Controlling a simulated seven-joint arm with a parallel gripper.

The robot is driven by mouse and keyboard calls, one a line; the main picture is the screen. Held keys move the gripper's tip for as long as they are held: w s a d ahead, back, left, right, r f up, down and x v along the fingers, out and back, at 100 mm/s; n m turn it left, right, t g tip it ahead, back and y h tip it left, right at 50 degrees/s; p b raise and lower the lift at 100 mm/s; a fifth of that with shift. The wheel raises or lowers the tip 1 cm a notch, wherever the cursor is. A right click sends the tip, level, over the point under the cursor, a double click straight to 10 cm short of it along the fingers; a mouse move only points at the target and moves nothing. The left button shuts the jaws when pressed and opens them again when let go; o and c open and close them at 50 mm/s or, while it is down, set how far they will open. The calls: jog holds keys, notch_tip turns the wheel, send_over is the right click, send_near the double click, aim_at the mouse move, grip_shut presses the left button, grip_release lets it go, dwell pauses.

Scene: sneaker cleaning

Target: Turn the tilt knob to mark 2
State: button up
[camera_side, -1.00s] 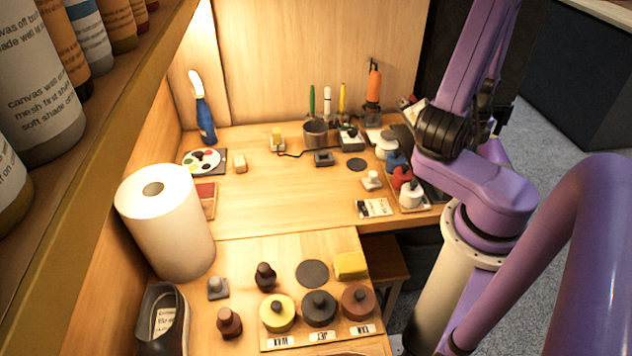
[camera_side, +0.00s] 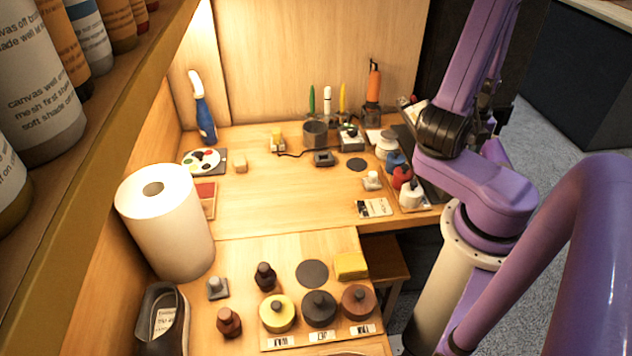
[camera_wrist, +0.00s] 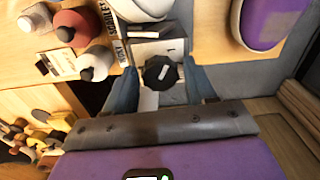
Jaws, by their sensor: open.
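The black round tilt knob (camera_wrist: 160,73) shows in the wrist view, with a short white pointer line slanting toward the upper right. It sits on a pale panel (camera_wrist: 147,49); a printed 1 is readable just above and right of the knob. I cannot read a mark 2. My gripper (camera_wrist: 159,76) is open, with one blue-grey finger on each side of the knob. Gaps seem to show beside the knob, but I cannot tell whether either finger touches it. In the side view the knob and my fingers are hidden behind my purple arm.
Left of the knob in the wrist view are a red bottle (camera_wrist: 72,24), a white bottle (camera_wrist: 95,62) and a printed card (camera_wrist: 55,64). A white round thing (camera_wrist: 139,8) lies above. The side view shows a paper roll (camera_side: 168,222) and clear wood at the bench middle.

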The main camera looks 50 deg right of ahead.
jog(key=n, duration=0.3)
jog(key=shift+n, duration=0.4)
jog(key=n, duration=0.3)
jog(key=shift+n, duration=0.4)
jog(key=n, duration=1.3)
jog(key=shift+n, duration=0.3)
jog(key=n, duration=0.5)
jog(key=shift+n, duration=0.4)
